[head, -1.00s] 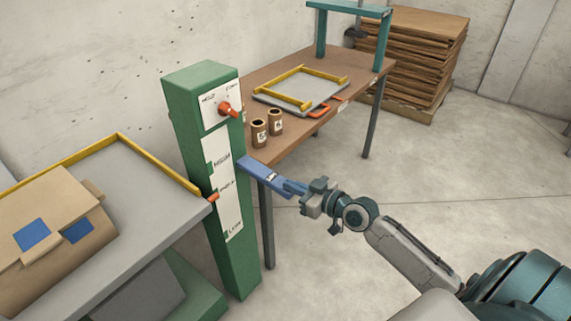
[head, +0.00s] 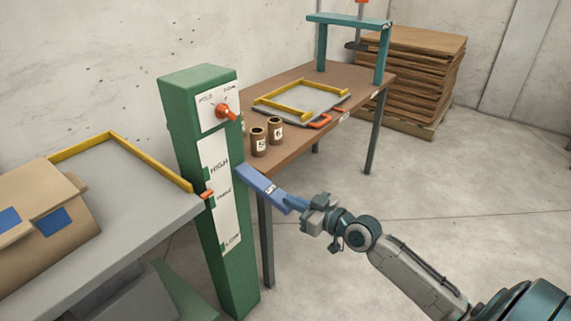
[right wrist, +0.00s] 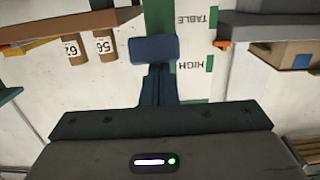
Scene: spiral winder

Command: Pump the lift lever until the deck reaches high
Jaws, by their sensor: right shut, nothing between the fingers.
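A green column (head: 228,275) stands at centre-left with a HIGH, TABLE and LOW scale. The orange deck pointer (head: 207,194) shows in the right wrist view (right wrist: 221,43) between the TABLE and HIGH marks. The grey deck (head: 125,190) with yellow rails extends left of the column. The blue lift lever (head: 260,184) sticks out to the right of the column and slopes down; its end shows in the right wrist view (right wrist: 153,50). My right gripper (head: 290,203) is shut and empty, its fingertips at the lever's outer end. Whether they touch it is unclear. My left gripper is out of view.
An orange knob (head: 226,111) is on the column's HOLD/DOWN dial. A cardboard package (head: 45,205) sits on the deck. The brown table (head: 335,105) behind the column holds two numbered tubes (head: 266,136) and a yellow-railed tray (head: 300,97).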

